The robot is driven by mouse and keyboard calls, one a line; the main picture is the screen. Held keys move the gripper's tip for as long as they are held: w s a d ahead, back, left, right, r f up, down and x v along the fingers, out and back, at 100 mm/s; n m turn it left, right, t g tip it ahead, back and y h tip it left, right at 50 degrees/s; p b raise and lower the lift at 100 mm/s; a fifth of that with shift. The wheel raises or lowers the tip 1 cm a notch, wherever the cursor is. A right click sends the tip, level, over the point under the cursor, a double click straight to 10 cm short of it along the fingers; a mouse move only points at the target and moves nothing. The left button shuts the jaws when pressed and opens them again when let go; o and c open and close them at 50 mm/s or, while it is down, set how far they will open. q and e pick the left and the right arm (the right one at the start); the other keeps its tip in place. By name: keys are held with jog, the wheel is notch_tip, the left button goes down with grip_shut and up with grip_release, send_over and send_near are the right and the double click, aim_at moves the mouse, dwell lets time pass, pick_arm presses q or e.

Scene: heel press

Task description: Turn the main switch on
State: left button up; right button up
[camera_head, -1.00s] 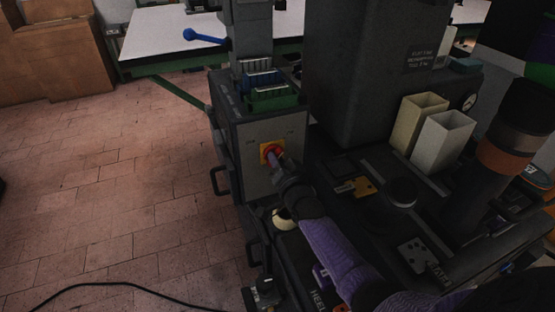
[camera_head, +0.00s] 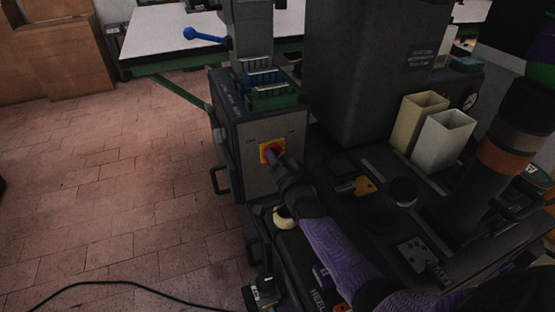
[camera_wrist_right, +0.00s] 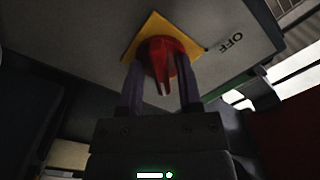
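The main switch is a red rotary knob (camera_head: 272,150) on a yellow square plate (camera_head: 264,154), on the grey front of the machine cabinet (camera_head: 258,183). In the right wrist view the red knob (camera_wrist_right: 164,62) stands out from its yellow plate (camera_wrist_right: 133,48). An "OFF" label (camera_wrist_right: 230,42) is to the right of it there. My right gripper (camera_wrist_right: 162,88) is open, with one purple finger on each side of the knob's handle and a gap seeming to show beside it. In the head view my right gripper (camera_head: 280,160) partly covers the knob. My left gripper is not in view.
Green and blue bins (camera_head: 270,95) sit on top of the cabinet. A black handle (camera_head: 219,180) sticks out at its left side. Two upright open boxes (camera_head: 441,138) stand on the machine top at right. The brick floor (camera_head: 110,190) at left is mostly clear.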

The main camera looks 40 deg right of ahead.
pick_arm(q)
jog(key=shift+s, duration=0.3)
pick_arm(e)
jog(key=shift+o, duration=0.2)
pick_arm(q)
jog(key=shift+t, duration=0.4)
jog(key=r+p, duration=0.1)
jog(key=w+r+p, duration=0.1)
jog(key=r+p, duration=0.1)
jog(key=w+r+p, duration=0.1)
jog(key=p, duration=0.1)
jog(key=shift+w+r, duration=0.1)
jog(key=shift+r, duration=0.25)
pick_arm(e)
jog(key=v, duration=1)
